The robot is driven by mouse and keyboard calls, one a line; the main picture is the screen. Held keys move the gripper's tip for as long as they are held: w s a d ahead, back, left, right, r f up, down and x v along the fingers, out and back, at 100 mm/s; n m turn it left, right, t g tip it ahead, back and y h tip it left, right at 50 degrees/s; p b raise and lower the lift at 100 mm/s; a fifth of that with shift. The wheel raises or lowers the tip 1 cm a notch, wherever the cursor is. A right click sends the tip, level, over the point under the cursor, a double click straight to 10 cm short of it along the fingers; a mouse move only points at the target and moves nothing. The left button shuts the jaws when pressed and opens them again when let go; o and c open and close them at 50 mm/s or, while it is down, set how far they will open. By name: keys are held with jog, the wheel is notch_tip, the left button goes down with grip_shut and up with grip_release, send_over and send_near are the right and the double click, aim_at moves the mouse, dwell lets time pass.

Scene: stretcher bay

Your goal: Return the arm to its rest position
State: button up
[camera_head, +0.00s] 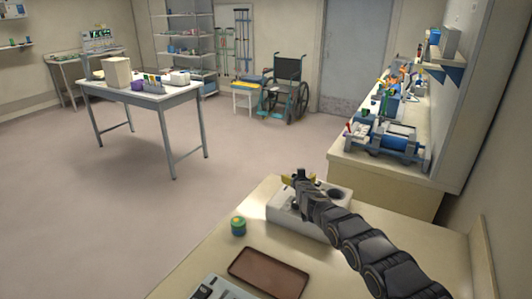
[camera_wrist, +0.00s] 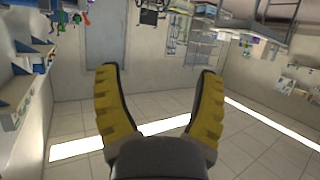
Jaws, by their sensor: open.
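My gripper (camera_head: 290,179) is at the end of my dark segmented arm, which reaches in from the lower right over the near table (camera_head: 205,262). In the head view it is small and appears in front of or above a white box-like device (camera_head: 285,215) with a round dark opening. In the wrist view my gripper (camera_wrist: 155,100) shows two yellow fingers spread apart with nothing between them.
A counter (camera_head: 385,178) with blue equipment stands at right. A white table (camera_head: 150,97), a wheelchair (camera_head: 287,88) and shelves stand farther back. Open floor lies left.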

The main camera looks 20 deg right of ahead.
jog(key=s+d+r+g+h, duration=0.55)
jog(key=s+d+r, duration=0.2)
jog(key=d, duration=0.35)
jog(key=s+a+r+m+g+h, duration=0.1)
jog(key=s+r+m+g, duration=0.15)
jog(key=s+r, duration=0.55)
jog(key=s+r+m+g+h, duration=0.1)
jog(key=s+r+g, duration=0.35)
jog(key=s, duration=0.75)
jog(key=s+a+f+n+y, duration=0.2)
jog(key=s+a+y, duration=0.1)
jog(key=s+a, duration=0.6)
jog(key=s+a+f+n+g+y, duration=0.1)
jog(key=s+a+f+n+y, duration=0.1)
jog(key=s+a, duration=0.8)
jog(key=s+a+f+n+g+y, duration=0.1)
jog(key=s+a+f+n+y, duration=0.1)
jog(key=s+a+y, duration=0.4)
jog(key=s+a+f, duration=0.1)
jog(key=s+a, duration=0.2)
jog(key=a, duration=0.2)
jog(key=shift+s+f, duration=0.2)
jog(key=shift+s, duration=0.05)
jog(key=shift+y, duration=0.25)
